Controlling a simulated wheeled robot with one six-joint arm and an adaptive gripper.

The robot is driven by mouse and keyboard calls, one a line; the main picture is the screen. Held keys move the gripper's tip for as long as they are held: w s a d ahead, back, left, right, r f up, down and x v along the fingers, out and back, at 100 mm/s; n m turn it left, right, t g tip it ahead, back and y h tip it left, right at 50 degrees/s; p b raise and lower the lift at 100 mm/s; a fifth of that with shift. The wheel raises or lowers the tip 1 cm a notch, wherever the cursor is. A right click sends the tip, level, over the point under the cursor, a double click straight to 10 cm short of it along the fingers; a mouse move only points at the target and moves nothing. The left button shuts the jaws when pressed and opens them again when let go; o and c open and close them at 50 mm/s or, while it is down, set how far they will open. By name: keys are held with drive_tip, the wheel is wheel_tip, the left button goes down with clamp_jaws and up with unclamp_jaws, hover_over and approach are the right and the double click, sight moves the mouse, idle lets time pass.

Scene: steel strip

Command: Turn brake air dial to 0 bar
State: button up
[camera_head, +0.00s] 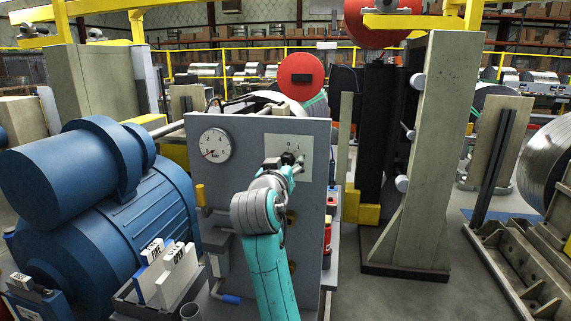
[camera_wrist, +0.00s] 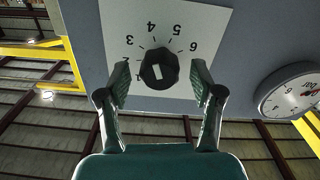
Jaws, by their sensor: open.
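The brake air dial (camera_wrist: 159,68) is a round black knob with a white mark on a white number plate (camera_wrist: 208,22). The exact setting is unclear. My gripper (camera_wrist: 159,82) is open, one finger on each side of the knob; I cannot tell if they touch it. In the head view the plate (camera_head: 306,165) shows 0 and 1, and my gripper (camera_head: 290,164) covers most of the knob.
A white pressure gauge (camera_head: 215,145) with a red needle pointing low left sits left of the plate on the grey panel (camera_head: 240,185). It also shows in the wrist view (camera_wrist: 290,95). A yellow handle (camera_head: 201,196) and a blue motor (camera_head: 100,200) lie further left.

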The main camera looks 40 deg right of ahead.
drive_tip(key=shift+w+d, duration=0.25)
drive_tip(key=shift+d, duration=0.05)
drive_tip(key=shift+c, duration=0.3)
drive_tip(key=c, duration=1.1)
drive_tip(key=shift+o, duration=0.2)
